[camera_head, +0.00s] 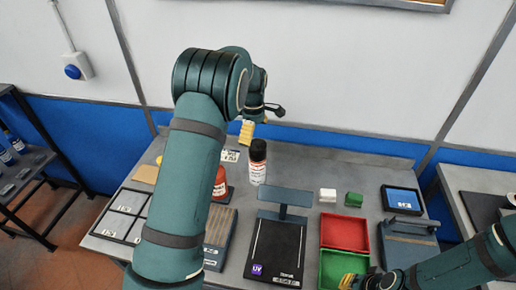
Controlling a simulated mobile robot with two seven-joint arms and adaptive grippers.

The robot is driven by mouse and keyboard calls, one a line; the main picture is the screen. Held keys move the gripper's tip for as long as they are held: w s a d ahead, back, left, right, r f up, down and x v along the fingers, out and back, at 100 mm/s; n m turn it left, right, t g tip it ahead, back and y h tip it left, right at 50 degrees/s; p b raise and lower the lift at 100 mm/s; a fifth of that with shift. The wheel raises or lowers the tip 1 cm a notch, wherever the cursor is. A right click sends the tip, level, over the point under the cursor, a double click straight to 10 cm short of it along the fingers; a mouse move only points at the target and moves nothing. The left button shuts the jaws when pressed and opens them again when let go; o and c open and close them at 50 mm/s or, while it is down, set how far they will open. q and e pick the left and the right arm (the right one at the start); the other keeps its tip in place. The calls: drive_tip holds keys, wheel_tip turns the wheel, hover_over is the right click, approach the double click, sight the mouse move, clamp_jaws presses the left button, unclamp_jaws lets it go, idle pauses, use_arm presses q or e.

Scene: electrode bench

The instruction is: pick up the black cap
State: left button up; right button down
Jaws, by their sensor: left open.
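A black cap (258,149) sits on top of an upright bottle with a white and red label (258,170), at the back middle of the bench. My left gripper (262,119) is open above the bench, just above and a little left of the cap in the picture. One yellow finger pad shows; the rest of the hand is partly hidden by my arm. No contact with the cap shows. My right gripper (350,281) is at the bottom edge, over the front of the green tray; its finger gap is unclear.
A red bottle (219,184) stands left of the capped bottle, partly behind my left arm. A black scale-like device (275,248) with a raised plate is in front. Red (345,217) and green (326,252) trays, small white and green blocks, and a blue-screened device (403,199) are right.

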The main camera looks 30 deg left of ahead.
sight(256, 144)
use_arm(q)
drive_tip(key=f, duration=0.5)
drive_tip(key=w+f, duration=0.1)
drive_tip(key=f, duration=0.2)
drive_tip(key=shift+d+f, duration=0.2)
drive_tip(key=shift+f, duration=0.1)
use_arm(e)
drive_tip(key=shift+w+f, duration=0.1)
use_arm(q)
drive_tip(key=c, duration=0.5)
drive_tip(key=shift+s, duration=0.1)
drive_tip(key=shift+c, duration=0.7)
